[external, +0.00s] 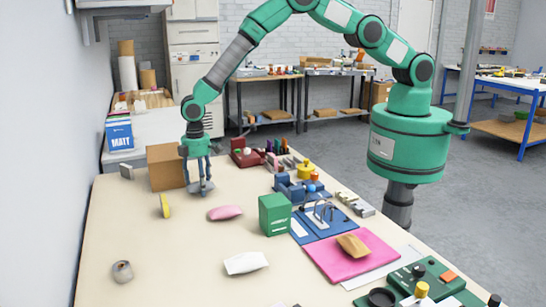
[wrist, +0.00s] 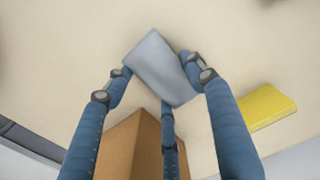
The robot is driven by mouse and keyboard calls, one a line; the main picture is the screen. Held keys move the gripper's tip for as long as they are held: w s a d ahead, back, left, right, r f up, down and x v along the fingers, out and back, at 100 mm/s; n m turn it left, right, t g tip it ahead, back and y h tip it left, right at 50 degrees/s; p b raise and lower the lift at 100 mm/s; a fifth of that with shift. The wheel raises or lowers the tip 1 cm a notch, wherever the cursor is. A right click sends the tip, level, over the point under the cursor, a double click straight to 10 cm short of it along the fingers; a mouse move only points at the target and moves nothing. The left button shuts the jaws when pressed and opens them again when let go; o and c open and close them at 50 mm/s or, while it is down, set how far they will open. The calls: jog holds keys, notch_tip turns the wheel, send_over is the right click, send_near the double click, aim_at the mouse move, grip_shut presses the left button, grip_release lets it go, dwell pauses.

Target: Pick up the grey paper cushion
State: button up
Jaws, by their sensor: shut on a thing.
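The grey paper cushion (wrist: 160,64) is a pale grey, pillow-like piece between the fingers of my gripper (wrist: 157,76) in the wrist view. My gripper is shut on it, with a finger on each side and a third finger below. In the external view my gripper (external: 199,181) points down near the back left of the table, with the grey cushion (external: 204,187) at its fingertips. The cushion is at or just above the tabletop; I cannot tell whether it touches. The fingers partly hide it.
A brown cardboard box (external: 166,168) stands close left of my gripper. A yellow block (external: 164,206), a pink cushion (external: 225,213), a white cushion (external: 246,263) and a green box (external: 274,214) are on the table (external: 170,270). The front left is mostly clear.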

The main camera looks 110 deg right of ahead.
jog(key=shift+r, duration=0.75)
jog(key=shift+s+r, duration=0.3)
jog(key=shift+r, duration=0.4)
jog(key=s, duration=0.5)
jog(key=s+a+r, duration=0.1)
jog(key=s, duration=0.4)
jog(key=s+a+b, duration=0.1)
jog(key=s, duration=0.4)
jog(key=shift+s+a+r, duration=0.1)
jog(key=shift+r, duration=0.1)
